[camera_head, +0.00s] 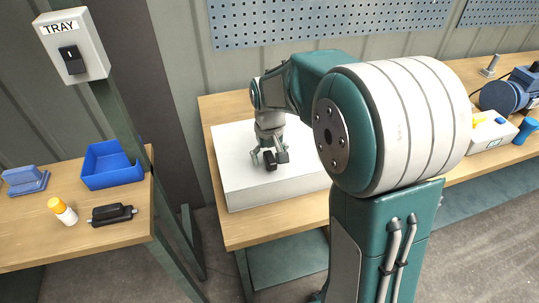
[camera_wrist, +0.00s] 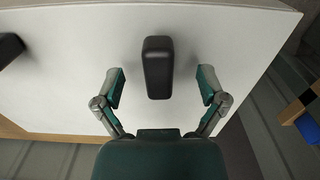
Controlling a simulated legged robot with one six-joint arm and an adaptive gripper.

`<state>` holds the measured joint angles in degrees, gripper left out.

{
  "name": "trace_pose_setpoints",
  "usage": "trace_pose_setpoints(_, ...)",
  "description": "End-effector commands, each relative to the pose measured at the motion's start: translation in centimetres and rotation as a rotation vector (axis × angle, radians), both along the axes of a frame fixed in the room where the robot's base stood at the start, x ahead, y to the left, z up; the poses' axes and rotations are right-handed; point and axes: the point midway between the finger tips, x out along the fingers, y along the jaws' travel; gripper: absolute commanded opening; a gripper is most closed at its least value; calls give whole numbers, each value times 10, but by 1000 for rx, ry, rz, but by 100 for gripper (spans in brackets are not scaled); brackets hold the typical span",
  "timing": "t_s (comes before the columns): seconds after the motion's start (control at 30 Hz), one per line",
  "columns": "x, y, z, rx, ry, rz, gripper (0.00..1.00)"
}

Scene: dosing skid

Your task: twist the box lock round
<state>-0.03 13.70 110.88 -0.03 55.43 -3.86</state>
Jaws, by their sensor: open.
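A white box (camera_head: 240,188) lies on the right-hand wooden bench. A black, rounded, bar-shaped knob (camera_wrist: 158,68), which looks like the box lock, stands on its white face in the wrist view. My gripper (camera_wrist: 162,86) is open, with one finger left and one right of the knob's near end, a gap on each side. In the head view my gripper (camera_head: 270,158) is low over the box top, and a dark piece (camera_head: 270,161) shows between its fingers. A second black knob (camera_wrist: 9,48) is partly cut off at the wrist view's left edge.
A post with a grey switch box labelled TRAY (camera_head: 72,48) stands at left. The left bench holds a blue bin (camera_head: 110,166), a yellow-capped bottle (camera_head: 62,211) and a black part (camera_head: 113,214). A motor-like blue unit (camera_head: 505,95) sits far right.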

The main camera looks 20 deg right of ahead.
Motion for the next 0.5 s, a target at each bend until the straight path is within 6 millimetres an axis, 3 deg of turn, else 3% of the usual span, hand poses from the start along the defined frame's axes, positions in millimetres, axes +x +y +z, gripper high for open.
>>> trace_pose_setpoints(0.5, 0, 0, 45, 0, -1, 0, 91)
